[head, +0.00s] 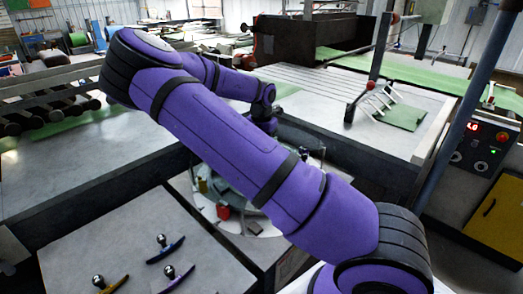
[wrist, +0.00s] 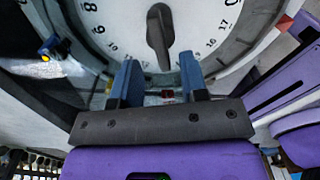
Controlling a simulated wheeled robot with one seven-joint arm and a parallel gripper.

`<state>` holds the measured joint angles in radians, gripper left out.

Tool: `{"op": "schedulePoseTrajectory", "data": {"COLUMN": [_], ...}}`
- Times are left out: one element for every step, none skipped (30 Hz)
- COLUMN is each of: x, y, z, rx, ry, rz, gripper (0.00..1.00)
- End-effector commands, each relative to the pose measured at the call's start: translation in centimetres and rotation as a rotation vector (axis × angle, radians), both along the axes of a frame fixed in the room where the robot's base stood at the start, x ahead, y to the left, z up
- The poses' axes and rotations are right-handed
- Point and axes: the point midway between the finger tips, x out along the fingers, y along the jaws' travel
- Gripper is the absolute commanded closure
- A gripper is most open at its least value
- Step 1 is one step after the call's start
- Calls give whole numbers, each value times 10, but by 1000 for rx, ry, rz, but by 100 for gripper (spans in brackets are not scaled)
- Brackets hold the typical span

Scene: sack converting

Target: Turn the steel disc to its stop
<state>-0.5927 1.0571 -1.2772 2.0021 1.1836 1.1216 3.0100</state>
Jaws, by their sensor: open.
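A pale round disc (wrist: 128,22) with dark numbers around its rim fills the top of the wrist view. A dark elongated handle (wrist: 158,38) stands at its middle. My gripper (wrist: 160,78) is open, with its two blue-grey fingers apart at the lower edge of the disc and nothing held between them. The handle lies just beyond the fingertips, and I cannot tell whether they touch the disc. The disc's top is cut off by the frame. In the head view my purple arm crosses the middle and hides my fingertips.
A red block (head: 223,212) sits on a round pale surface partly hidden under my arm. Several curved-handled tools (head: 165,250) lie on the grey table at the front left. A control panel (head: 482,145) stands at the right, and a broad metal bench top (head: 340,90) lies behind.

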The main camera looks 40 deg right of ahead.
Motion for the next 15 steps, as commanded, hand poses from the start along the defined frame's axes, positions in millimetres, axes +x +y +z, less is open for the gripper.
{"op": "schedulePoseTrajectory", "data": {"x": [0, 0, 0, 1, 1, 1, 1, 1, 1, 1, 0, 0, 0, 0, 0], "y": [0, 1, 0, 0, 0, 0, 1, 0, 0, 0, 0, 0, 0, 0, 0], "z": [9, 15, 23, 28, 34, 40, 45, 48, 53, 56, 59, 62, 64, 65, 66], "rx": [-3, -4, -4, -4, -4, -3, -3, -3, -2, -3, -2, -1, -2, -2, -1], "ry": [0, -1, -1, -1, -1, 0, 0, 0, 0, 0, 0, 0, 0, 0, 0], "rz": [2, 2, 1, 1, 1, 2, 2, 2, 1, 1, 1, 1, 0, 0, 0], "gripper": [60, 60, 60, 60, 60, 60, 60, 60, 60, 60, 60, 60, 60, 60, 60]}}
